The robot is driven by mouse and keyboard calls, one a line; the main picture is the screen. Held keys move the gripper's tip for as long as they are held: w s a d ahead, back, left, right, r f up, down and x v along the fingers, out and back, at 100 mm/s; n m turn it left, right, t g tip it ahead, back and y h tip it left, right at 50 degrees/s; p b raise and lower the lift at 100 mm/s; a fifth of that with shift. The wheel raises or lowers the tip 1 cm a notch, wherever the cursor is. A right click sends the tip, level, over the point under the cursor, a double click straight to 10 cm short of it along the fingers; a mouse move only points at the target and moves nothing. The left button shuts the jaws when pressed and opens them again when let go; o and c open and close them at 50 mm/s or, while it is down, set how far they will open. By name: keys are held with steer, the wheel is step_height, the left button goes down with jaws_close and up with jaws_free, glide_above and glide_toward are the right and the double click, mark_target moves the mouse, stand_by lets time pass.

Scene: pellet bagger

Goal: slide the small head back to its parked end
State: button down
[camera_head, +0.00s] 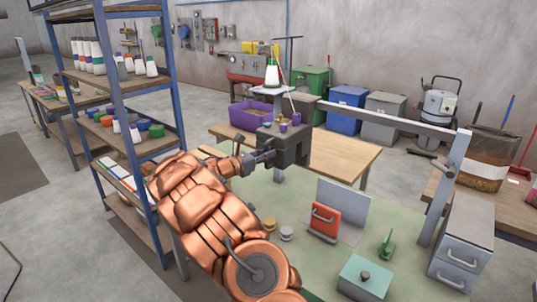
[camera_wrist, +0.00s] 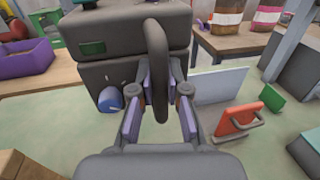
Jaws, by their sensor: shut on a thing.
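The small head is a dark grey box (camera_head: 290,146) at the left end of a pale overhead beam (camera_head: 385,121). In the wrist view the head (camera_wrist: 125,28) fills the upper middle, with a small green panel on its face. A dark looped handle (camera_wrist: 156,60) stands out from it towards me. My gripper (camera_head: 270,155) is at the head's left side, and in the wrist view its fingers (camera_wrist: 160,118) are on either side of the handle's lower part, shut on it. The contact itself is partly hidden by the handle and fingers.
Below the beam, a green bench top (camera_head: 300,266) carries an orange-red block with a handle (camera_head: 324,222), a pale upright panel (camera_head: 343,203) and a teal box (camera_head: 365,278). A grey post (camera_head: 446,185) holds the beam's right end. A blue-framed shelf (camera_head: 122,110) stands left of my arm.

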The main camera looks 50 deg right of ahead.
steer(key=shift+w, duration=0.55)
steer(key=c, duration=1.1)
jaws_free()
steer(key=shift+c, duration=0.2)
steer(key=v, duration=1.2)
